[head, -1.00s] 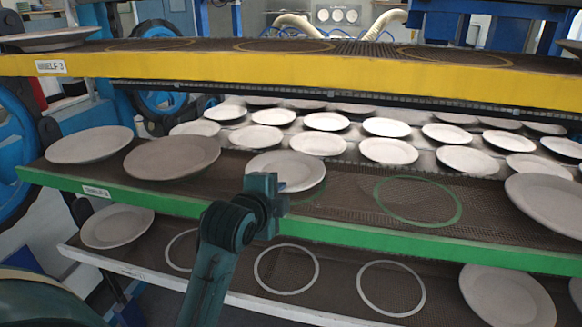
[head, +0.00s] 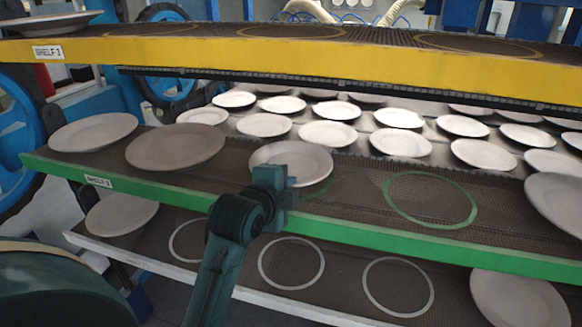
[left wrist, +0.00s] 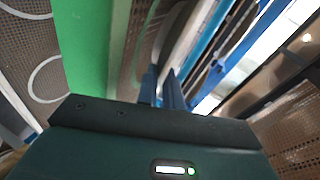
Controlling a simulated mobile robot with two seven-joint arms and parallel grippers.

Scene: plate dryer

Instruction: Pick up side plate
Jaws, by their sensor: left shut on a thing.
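My left gripper (head: 270,180) is at the front edge of the green-edged shelf. It is shut on the near rim of a pale round plate (head: 300,160), which I take to be the side plate. Part of a green ring shows just right of and below this plate. I cannot tell whether the plate is clear of the shelf. In the left wrist view, the gripper's two fingers (left wrist: 162,88) point forward close together, and the plate between them is hard to make out. My right gripper is not in view.
The green-edged shelf (head: 350,235) holds other plates, a larger brownish one (head: 175,147) to the left and one (head: 555,205) at the right. An empty green ring (head: 430,200) lies between. The yellow-edged shelf (head: 300,65) is close above. A white-edged shelf lies below.

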